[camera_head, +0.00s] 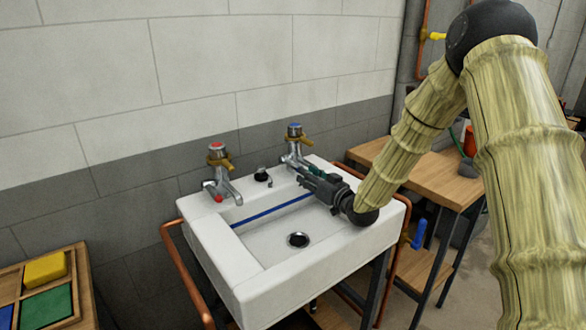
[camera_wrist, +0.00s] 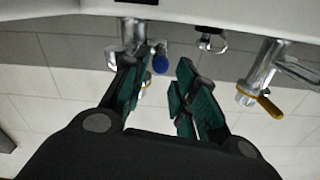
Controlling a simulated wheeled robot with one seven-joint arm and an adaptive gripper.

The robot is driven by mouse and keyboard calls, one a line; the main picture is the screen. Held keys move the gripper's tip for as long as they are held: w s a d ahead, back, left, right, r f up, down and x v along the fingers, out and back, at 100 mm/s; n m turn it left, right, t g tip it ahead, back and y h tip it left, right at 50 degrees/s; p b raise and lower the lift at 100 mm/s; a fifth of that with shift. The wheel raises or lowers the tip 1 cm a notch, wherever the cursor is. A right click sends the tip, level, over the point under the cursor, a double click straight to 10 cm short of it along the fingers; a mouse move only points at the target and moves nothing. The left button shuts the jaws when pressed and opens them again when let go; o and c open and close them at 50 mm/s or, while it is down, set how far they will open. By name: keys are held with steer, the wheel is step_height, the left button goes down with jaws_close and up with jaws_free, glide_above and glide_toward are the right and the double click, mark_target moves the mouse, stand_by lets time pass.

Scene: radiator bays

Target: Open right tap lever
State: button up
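The right tap (camera_head: 291,153) is chrome with a blue cap, on the back rim of the white sink. Its yellow lever (camera_head: 302,139) sticks out to the right below the cap. My gripper (camera_head: 305,173) is over the sink's back right, close to this tap's spout and below the lever. In the wrist view my gripper (camera_wrist: 156,78) has its green-padded fingers apart, with nothing clearly held. The right tap (camera_wrist: 131,34) with a blue piece at its end shows beyond the fingers, partly hidden. Its lever is not clear there.
The left tap (camera_head: 222,180) has a red cap and yellow lever. A black knob (camera_head: 261,174) sits between the taps. The sink (camera_head: 262,283) has copper pipes (camera_head: 184,277) around it. A wooden table (camera_head: 440,172) stands right, a compartment tray (camera_head: 84,277) left.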

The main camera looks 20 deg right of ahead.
mark_target(294, 166)
steer(key=x, duration=0.8)
steer(key=shift+f, duration=0.1)
jaws_close()
